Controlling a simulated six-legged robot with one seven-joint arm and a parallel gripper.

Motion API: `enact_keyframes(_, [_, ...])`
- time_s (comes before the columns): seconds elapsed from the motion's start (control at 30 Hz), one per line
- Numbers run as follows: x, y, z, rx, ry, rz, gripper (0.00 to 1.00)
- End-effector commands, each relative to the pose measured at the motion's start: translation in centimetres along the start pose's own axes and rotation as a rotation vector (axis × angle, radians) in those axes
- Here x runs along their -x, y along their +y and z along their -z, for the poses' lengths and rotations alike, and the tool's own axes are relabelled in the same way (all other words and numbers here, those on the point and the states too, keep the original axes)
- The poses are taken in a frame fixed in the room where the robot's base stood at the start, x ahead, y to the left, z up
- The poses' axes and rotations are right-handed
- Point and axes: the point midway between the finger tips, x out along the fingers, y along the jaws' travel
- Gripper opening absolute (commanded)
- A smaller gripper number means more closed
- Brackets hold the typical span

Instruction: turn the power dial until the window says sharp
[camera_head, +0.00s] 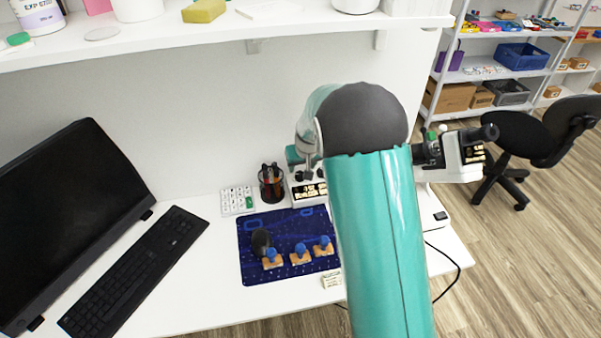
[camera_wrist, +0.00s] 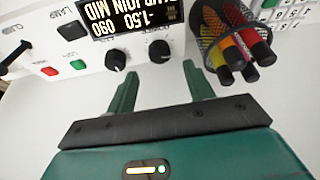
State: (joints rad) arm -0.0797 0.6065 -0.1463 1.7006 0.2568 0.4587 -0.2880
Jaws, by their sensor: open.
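A white instrument (camera_head: 300,203) stands at the back of the desk; its front panel (camera_wrist: 140,75) shows upside down in the wrist view. Its dark window (camera_wrist: 135,18) has lit text that seems to read "-1.50 090", with a second line ending "JOIN MID"; I cannot read "sharp" there. Two black dials sit beside the window, one at the left (camera_wrist: 115,60) and one at the right (camera_wrist: 158,50). I cannot tell which is the power dial. My gripper (camera_wrist: 160,82) is open and empty, its fingers pointing at the panel around the dials. Contact cannot be told.
A mesh cup of coloured pens (camera_wrist: 232,42) stands close by the right finger. The panel also has a red button (camera_wrist: 48,71), a green button (camera_wrist: 78,64) and a black switch (camera_wrist: 71,31). A blue mat (camera_head: 262,223) with knobbed blocks lies in front; a shelf (camera_head: 220,32) hangs above.

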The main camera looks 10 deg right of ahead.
Motion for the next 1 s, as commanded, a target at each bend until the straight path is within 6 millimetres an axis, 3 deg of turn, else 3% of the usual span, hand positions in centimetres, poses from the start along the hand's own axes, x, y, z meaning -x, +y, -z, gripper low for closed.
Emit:
enact_keyframes(0.1, [-2.5, 0.0, -0.1, -0.001, -0.003, 0.000, 0.52])
enact_keyframes(0.3, [-5.1, 0.0, 0.0, -0.001, -0.001, 0.001, 0.52])
enact_keyframes(0.67, [-5.8, 0.0, 0.0, -0.001, 0.000, 0.001, 0.52])
enact_keyframes(0.9, [-5.8, 0.0, 0.0, -0.001, 0.000, 0.001, 0.09])
enact_keyframes(1.0, [-5.8, 0.0, 0.0, 0.000, 0.000, 0.001, 0.08])
